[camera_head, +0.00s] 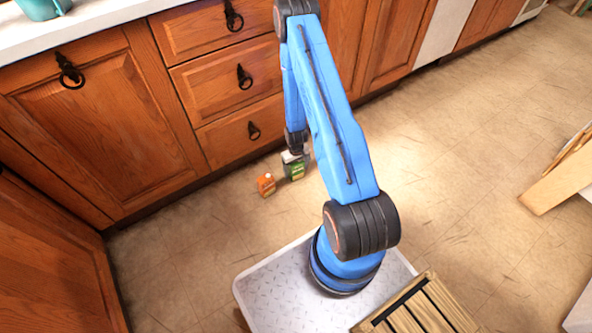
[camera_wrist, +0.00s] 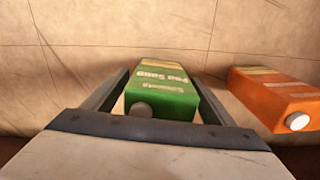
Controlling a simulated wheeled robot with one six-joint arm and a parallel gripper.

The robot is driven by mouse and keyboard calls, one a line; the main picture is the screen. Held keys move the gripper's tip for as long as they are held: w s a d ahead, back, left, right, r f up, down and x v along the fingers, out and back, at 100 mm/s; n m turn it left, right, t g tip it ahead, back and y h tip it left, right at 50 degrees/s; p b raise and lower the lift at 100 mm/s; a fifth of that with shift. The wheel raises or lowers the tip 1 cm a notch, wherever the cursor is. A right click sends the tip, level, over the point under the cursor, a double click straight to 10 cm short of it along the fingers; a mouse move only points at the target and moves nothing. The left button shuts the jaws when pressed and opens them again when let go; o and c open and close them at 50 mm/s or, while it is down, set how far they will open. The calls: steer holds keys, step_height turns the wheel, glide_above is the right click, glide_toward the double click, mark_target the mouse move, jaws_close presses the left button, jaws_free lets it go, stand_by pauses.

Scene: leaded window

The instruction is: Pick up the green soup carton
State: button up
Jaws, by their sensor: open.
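My gripper is open, and I cannot tell whether either finger touches the carton. In the head view the green carton (camera_head: 295,171) stands near the drawers, below the end of my blue arm. The gripper (camera_head: 295,158) hides the carton's top there.
An orange carton (camera_wrist: 280,98) with a white cap stands close beside the green one; it also shows in the head view (camera_head: 266,185). Wooden drawers (camera_head: 225,80) rise just behind both cartons. A slatted wooden crate (camera_head: 430,308) is at the lower right.

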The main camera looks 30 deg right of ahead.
steer(key=shift+f, duration=0.2)
steer(key=c, duration=1.2)
steer(key=shift+r, duration=0.1)
steer(key=shift+c, duration=0.2)
